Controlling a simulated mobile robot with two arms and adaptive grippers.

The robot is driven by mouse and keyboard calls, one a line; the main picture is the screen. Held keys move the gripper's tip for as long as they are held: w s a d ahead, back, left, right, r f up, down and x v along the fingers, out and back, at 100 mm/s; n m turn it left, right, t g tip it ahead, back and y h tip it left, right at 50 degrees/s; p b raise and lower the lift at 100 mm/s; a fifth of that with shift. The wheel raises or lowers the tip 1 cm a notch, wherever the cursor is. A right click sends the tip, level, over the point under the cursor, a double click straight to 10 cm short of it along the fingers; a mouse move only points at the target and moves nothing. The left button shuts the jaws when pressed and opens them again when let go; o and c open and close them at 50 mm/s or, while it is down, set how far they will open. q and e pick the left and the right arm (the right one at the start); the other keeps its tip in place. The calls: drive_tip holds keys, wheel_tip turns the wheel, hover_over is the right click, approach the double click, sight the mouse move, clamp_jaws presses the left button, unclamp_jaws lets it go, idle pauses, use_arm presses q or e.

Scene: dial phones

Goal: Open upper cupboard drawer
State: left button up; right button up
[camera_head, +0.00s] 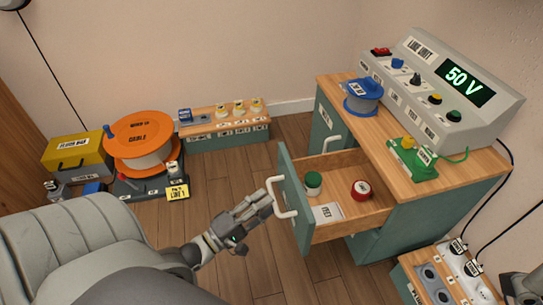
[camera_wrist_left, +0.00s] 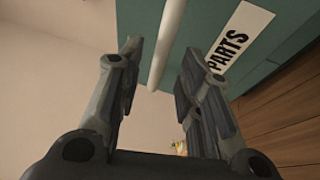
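The upper drawer (camera_head: 352,173) of the green cupboard (camera_head: 430,205) is pulled out, with its inside in view. Its white handle (camera_head: 282,197) is on the green front panel, and the handle bar also shows in the left wrist view (camera_wrist_left: 170,45). My left gripper (camera_head: 262,203) is just left of the handle. In the left wrist view its two fingers (camera_wrist_left: 160,62) stand apart on either side of the bar, with gaps showing.
The drawer holds a green-topped jar (camera_head: 313,182), a red roll (camera_head: 361,189) and a white label card (camera_head: 327,212). A 50 V line unit (camera_head: 440,85), a blue spool (camera_head: 363,96) and a green device (camera_head: 413,158) stand on top. An orange cable reel (camera_head: 138,135) is at left.

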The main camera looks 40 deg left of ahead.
use_arm(q)
drive_tip(key=v, duration=0.8)
drive_tip(key=shift+s, duration=0.2)
